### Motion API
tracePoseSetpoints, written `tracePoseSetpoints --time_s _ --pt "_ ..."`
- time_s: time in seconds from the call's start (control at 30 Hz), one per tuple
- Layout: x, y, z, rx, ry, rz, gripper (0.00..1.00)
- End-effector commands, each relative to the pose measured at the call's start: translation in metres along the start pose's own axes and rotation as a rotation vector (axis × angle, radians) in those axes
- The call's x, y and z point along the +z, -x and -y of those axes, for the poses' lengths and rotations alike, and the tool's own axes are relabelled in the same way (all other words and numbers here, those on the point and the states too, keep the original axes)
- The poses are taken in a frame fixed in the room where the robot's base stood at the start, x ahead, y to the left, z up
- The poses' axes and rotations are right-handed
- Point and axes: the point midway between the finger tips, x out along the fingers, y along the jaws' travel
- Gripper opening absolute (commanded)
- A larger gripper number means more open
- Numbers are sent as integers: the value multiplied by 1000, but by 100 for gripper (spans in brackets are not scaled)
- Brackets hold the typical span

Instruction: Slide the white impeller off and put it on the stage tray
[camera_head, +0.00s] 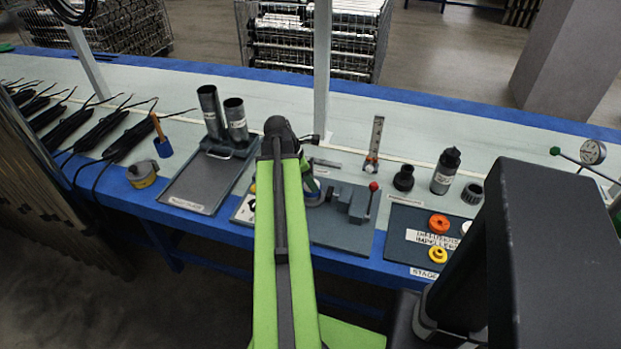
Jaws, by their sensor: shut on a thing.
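My green arm reaches over the grey fixture plate (335,228) in the middle of the bench. Only a small part of my gripper (309,184) seems to show right of the arm, low over the fixture. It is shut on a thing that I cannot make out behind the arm. The dark stage tray (398,243) is to the right, with an orange impeller (438,223) and a yellow impeller (438,255) on it. A white piece (467,228) shows at its right, partly cut off by my dark column; I cannot tell if it is the white impeller.
A grey tray (192,192) with two upright tubes (235,120) stands left of the arm. A red-knobbed lever (373,187) rises on the fixture's right. A post (322,75) rises behind the fixture.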

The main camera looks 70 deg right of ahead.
Motion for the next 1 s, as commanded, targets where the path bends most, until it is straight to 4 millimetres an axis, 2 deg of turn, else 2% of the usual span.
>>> tracePoseSetpoints --time_s 1.0 --pt "5 11 0 0 0 0 0"
